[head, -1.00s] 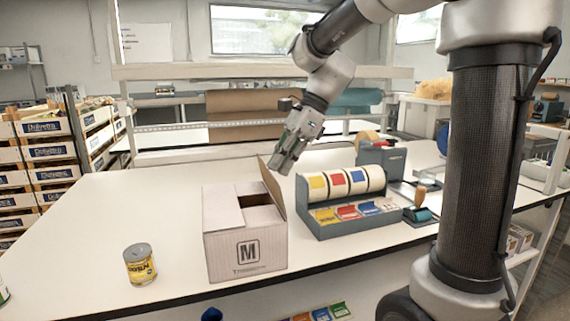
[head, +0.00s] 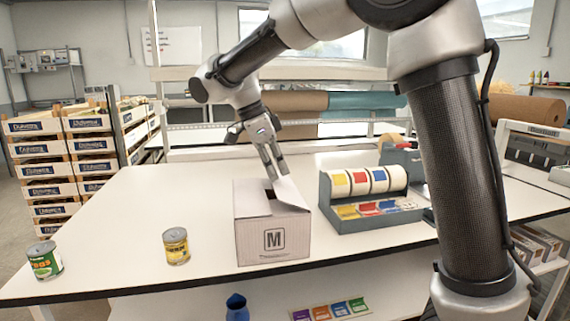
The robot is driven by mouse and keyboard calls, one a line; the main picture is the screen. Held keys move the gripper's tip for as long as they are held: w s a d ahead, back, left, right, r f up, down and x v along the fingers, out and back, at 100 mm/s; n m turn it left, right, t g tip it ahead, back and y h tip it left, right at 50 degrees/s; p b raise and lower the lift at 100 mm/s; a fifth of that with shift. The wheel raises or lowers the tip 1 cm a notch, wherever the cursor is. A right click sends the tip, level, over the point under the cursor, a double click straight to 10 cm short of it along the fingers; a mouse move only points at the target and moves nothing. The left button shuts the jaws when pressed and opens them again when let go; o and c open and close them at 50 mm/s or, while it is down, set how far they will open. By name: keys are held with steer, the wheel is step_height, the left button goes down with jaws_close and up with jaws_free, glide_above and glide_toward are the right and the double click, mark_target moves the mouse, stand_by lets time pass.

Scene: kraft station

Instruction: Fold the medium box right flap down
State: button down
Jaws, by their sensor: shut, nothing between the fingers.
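A dark gap shows at the back middle of the top, and the left side of the top looks covered by a flap. My gripper (head: 274,178) is shut and empty, pointing down at the back of the box top beside the right flap. Its fingertips are close to the flap; whether they touch it I cannot tell.
A grey tape and label dispenser (head: 345,213) stands close to the right of the box. A yellow can (head: 176,246) and a green can (head: 45,260) stand to the left on the white table (head: 140,215). The table left of the box is mostly clear.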

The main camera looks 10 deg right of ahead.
steer(key=shift+a+f+h, duration=0.7)
steer(key=shift+f+h, duration=0.05)
steer(key=shift+h, duration=0.45)
steer(key=shift+a+f+h, duration=0.45)
steer(key=shift+f+h, duration=0.25)
steer(key=shift+h, duration=0.5)
steer(key=shift+d+f, duration=0.1)
